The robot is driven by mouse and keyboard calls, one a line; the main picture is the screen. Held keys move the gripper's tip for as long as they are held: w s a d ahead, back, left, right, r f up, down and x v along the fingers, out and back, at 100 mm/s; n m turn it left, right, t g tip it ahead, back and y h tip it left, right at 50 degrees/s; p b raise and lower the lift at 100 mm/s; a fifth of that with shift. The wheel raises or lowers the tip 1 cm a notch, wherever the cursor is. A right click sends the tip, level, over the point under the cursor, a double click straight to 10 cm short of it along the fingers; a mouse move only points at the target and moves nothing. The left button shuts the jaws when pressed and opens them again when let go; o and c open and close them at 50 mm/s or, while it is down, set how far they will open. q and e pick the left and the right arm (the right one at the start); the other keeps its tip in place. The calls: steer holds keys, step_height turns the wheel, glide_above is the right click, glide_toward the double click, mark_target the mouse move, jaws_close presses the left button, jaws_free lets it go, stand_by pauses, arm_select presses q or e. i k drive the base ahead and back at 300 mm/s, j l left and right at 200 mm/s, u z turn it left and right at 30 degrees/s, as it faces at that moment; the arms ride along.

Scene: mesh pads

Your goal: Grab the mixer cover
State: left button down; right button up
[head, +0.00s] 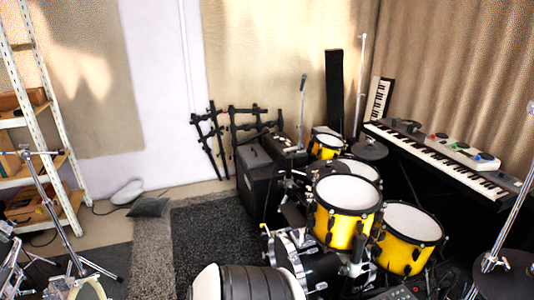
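A light grey, mixer-like device (462,150) with green, red and blue parts rests on top of the long keyboard (432,155) at the right. I cannot make out a separate cover on it. Neither of my grippers can be seen in the head view.
A drum kit with yellow drums (340,224) stands between me and the keyboard. A black amplifier box (258,180) and black stands (208,135) are behind it. A white shelf (48,110) is at the left.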

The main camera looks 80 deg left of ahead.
mark_target(254, 156)
steer(key=u, duration=2.7)
steer(key=i+j+u, duration=0.15)
steer(key=i+u, duration=0.15)
steer(key=i, duration=0.45)
steer(key=i+j, duration=0.1)
steer(key=i, duration=1.05)
steer(key=i+j, duration=0.15)
steer(key=i, duration=0.95)
steer(key=j+u, duration=0.05)
